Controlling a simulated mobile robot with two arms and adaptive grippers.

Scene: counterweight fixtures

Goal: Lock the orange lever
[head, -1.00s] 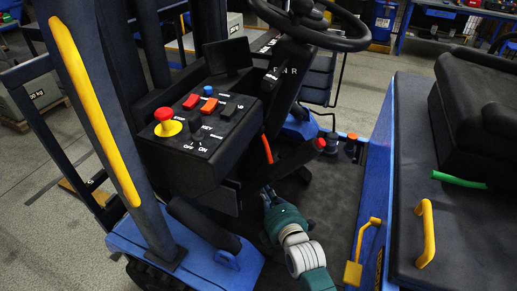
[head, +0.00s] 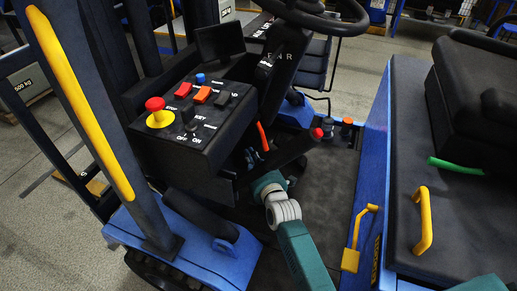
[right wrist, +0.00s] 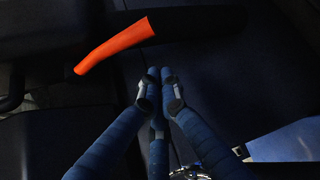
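The orange lever (head: 262,136) stands tilted beside the black control console, below the steering column. In the right wrist view the orange lever (right wrist: 115,46) lies across the upper left, its wide end to the right. My right gripper (head: 250,158) is low beside the console, just below the lever and partly hidden in shadow. In the right wrist view its fingertips (right wrist: 160,75) are together with nothing seen between them, below and right of the lever and apart from it in the picture. My left gripper is not in view.
The console (head: 215,140) carries a red stop button (head: 155,104) and several switches. A black arm with a red knob (head: 316,133) is right of the lever. The steering wheel (head: 315,20) is above.

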